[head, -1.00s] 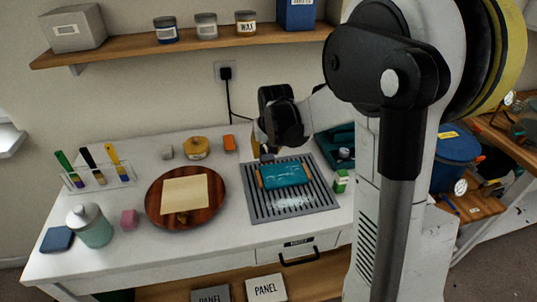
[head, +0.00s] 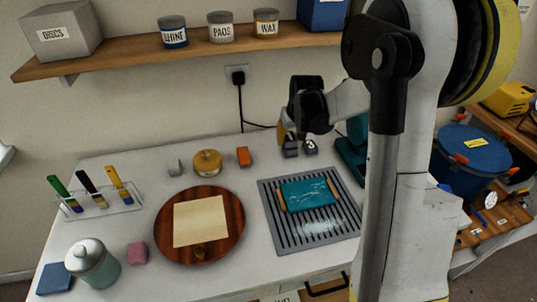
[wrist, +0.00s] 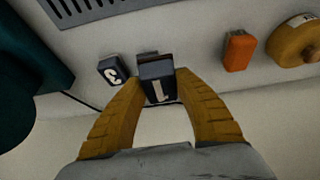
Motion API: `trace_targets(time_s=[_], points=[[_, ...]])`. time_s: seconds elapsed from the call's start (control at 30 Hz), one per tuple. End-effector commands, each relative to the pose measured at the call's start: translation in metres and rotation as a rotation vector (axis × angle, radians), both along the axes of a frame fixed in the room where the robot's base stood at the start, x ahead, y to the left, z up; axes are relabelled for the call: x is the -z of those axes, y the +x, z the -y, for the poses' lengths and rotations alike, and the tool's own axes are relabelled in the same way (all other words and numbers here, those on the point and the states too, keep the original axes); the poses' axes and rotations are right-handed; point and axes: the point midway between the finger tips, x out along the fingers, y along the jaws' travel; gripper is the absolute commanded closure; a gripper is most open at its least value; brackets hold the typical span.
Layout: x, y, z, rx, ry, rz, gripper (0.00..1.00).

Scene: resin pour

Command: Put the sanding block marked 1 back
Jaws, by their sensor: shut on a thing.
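The sanding block marked 1 (wrist: 159,90) is dark grey with a pale numeral. It sits between the yellow fingers of my gripper (wrist: 157,84), which are shut on it. In the head view the held block (head: 290,149) is at the back of the white table, just left of the sanding block marked 3 (head: 310,147). The block marked 3 also shows beside it in the wrist view (wrist: 112,70), with a small gap between. I cannot tell whether the held block touches the table.
An orange block (head: 243,156) and an amber tin (head: 207,163) stand left of my gripper. A slotted grey grate (head: 270,216) with a teal piece (head: 308,194) lies in front. A teal object (head: 352,150) stands to the right. A black cord (head: 241,104) hangs behind.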

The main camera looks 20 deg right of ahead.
Motion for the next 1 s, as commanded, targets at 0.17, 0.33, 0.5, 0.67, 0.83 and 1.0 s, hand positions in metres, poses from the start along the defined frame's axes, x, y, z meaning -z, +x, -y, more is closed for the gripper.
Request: trace_targets(time_s=[0.17, 0.33, 0.5, 0.67, 0.83, 1.0], points=[[0.03, 0.028, -0.034, -0.004, -0.001, 0.0, 1.0], [0.04, 0.041, -0.05, -0.001, 0.0, 0.0, 1.0], [0.05, 0.043, -0.053, 0.0, 0.0, 0.0, 1.0], [0.077, 0.043, -0.053, 0.0, 0.0, 0.0, 1.0], [0.081, 0.043, -0.053, 0.0, 0.0, 0.0, 1.0], [0.082, 0.043, -0.053, 0.0, 0.0, 0.0, 1.0]])
